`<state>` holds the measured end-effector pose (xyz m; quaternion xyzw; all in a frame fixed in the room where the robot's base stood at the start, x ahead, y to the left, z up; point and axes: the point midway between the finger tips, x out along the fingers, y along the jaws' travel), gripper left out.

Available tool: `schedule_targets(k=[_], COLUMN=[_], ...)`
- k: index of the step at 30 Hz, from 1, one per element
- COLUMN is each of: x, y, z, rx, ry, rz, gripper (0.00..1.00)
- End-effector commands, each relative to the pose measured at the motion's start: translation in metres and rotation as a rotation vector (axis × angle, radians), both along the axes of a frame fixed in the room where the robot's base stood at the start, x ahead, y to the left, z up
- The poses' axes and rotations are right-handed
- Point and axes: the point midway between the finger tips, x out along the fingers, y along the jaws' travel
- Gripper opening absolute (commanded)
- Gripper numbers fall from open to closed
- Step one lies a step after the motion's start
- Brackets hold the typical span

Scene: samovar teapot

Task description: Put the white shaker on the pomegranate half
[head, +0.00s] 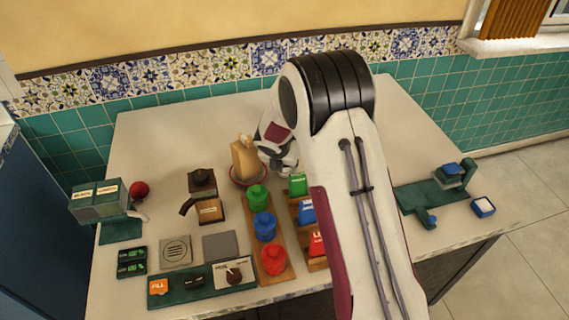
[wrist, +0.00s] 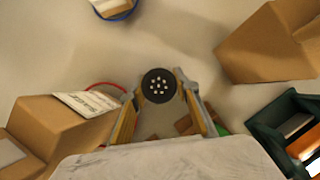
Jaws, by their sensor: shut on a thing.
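In the wrist view my gripper (wrist: 154,87) is shut on a round shaker, its two yellowish fingers on either side. Only the shaker's dark lid (wrist: 158,86) with several pale holes faces the camera; its body is hidden, so its white colour cannot be seen. In the head view my arm hides the shaker, and part of my gripper (head: 280,158) shows low beside a tan, box-like thing. A small red round thing (head: 139,190) lies at the left of the table; I cannot tell whether it is the pomegranate half.
The tan thing (head: 245,160) stands on a red-rimmed plate (head: 236,182). Green, blue and red lidded pots stand on a wooden board (head: 284,268) in front. A dark green stand (head: 415,198) is at the right. The back left table (head: 165,135) is clear.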

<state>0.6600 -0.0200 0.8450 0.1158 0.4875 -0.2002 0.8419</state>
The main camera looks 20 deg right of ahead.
Motion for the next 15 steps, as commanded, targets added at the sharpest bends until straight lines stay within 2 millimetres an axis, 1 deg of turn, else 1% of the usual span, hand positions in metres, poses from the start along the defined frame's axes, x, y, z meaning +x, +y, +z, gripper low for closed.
schedule_targets(k=[9, 10, 11, 12, 15], x=[0.0001, 0.0000, 0.0000, 0.0000, -0.0001], y=[0.0000, 0.0000, 0.0000, 0.0000, -0.0001], z=[-0.0030, -0.0030, -0.0029, -0.0029, -0.0028], rx=[0.000, 0.001, 0.001, 0.001, 0.000], ry=[0.000, 0.000, 0.000, 0.000, 0.000], rz=[-0.001, -0.002, -0.002, -0.002, -0.001], gripper=[0.08, 0.36, 0.44, 0.48, 0.48])
